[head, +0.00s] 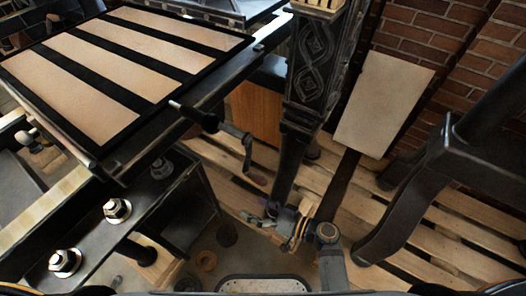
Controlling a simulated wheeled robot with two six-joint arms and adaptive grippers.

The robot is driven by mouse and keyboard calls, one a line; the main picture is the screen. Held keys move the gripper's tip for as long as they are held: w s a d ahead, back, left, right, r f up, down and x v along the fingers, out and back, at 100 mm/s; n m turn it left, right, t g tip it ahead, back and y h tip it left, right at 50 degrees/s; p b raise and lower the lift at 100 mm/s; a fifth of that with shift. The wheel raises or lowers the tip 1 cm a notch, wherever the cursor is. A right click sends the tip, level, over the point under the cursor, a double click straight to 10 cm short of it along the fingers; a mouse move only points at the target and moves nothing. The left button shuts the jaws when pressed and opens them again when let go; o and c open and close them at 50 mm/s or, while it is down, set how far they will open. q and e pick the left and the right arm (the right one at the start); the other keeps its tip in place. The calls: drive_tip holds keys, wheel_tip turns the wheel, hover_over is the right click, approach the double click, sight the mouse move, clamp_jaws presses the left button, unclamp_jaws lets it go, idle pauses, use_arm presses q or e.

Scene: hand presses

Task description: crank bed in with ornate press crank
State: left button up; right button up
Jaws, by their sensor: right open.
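The ornate press has a dark carved column (318,65) at the upper middle. Its flat bed (152,133), a black frame with several tan panels, extends to the upper left. A dark crank (247,150) sticks out beside the bed, left of the column. My left gripper is not in view.
Wooden pallet slats (430,225) cover the floor at the right. A dark curved press leg (400,215) stands right of my right arm. A dark beam with large bolts (117,210) lies at the lower left. A brick wall (425,40) is behind.

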drive_tip(key=w+a+r+m+t, duration=0.2)
drive_tip(key=a+r, duration=0.2)
drive_tip(key=shift+a+r+y, duration=0.3)
drive_tip(key=shift+a+r, duration=0.05)
drive_tip(key=b+v, duration=0.1)
drive_tip(key=v, duration=0.7)
drive_tip(key=s+d+f+m+g+h+p, duration=0.2)
drive_tip(key=s+d+f+h+p, duration=0.15)
drive_tip(key=f, duration=0.65)
drive_tip(key=s+d+f+m+g+h+p, duration=0.1)
drive_tip(key=s+d+f+g+h+p, duration=0.2)
drive_tip(key=f, duration=0.8)
drive_tip(key=s+d+f+g+h+p, duration=0.1)
drive_tip(key=s+d+f+h+p, duration=0.3)
drive_tip(key=s+d, duration=0.4)
drive_tip(key=s+d+f+g+h+p, duration=0.2)
drive_tip(key=s+d+f+h+p, duration=0.2)
drive_tip(key=s+d, duration=0.5)
drive_tip(key=d+f+h, duration=0.1)
drive_tip(key=d+f, duration=0.1)
drive_tip(key=d, duration=0.2)
drive_tip(key=shift+s+d+f+n, duration=0.2)
drive_tip(key=shift+d+n, duration=0.05)
drive_tip(key=shift+n, duration=0.15)
